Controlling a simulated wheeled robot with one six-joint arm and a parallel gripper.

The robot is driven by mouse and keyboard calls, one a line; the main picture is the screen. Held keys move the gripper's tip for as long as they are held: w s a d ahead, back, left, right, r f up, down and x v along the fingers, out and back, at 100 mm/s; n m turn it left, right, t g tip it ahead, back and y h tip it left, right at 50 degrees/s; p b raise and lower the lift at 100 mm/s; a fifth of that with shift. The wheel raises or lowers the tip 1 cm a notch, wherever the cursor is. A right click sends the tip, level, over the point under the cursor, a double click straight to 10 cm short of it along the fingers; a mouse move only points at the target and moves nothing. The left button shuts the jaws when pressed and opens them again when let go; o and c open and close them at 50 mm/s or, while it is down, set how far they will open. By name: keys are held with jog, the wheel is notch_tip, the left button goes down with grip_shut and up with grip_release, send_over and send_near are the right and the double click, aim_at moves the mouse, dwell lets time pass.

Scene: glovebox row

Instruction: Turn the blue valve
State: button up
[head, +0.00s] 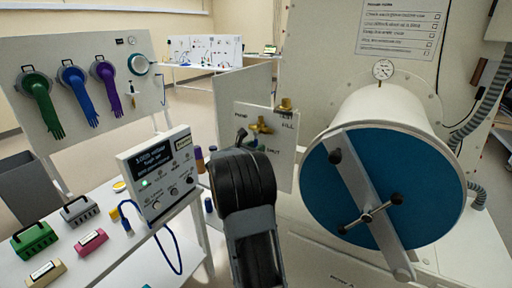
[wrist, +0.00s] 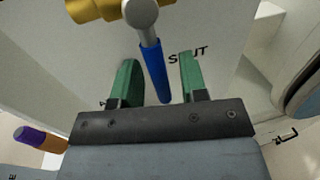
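The blue valve shows in the wrist view as a blue handle (wrist: 153,70) on a round grey stem, with a brass body (wrist: 95,9) at the top left. The handle hangs down between the two green fingers of my gripper (wrist: 158,82), which are apart. I see a gap on either side of the handle. In the head view the brass valve fittings (head: 261,126) sit on a white panel (head: 284,165) marked PUMP, FILL and SHUT. My dark arm stands in front of the panel's lower left and hides my fingers and most of the blue handle there.
A white chamber with a blue round door (head: 390,215) and a crossbar stands close on the right. A control box (head: 160,175) with a display stands on the white table to the left, among small coloured cases. A purple and orange cylinder (wrist: 40,138) shows in the wrist view.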

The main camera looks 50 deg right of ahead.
jog(key=shift+d, duration=0.1)
grip_shut()
dwell(0.4)
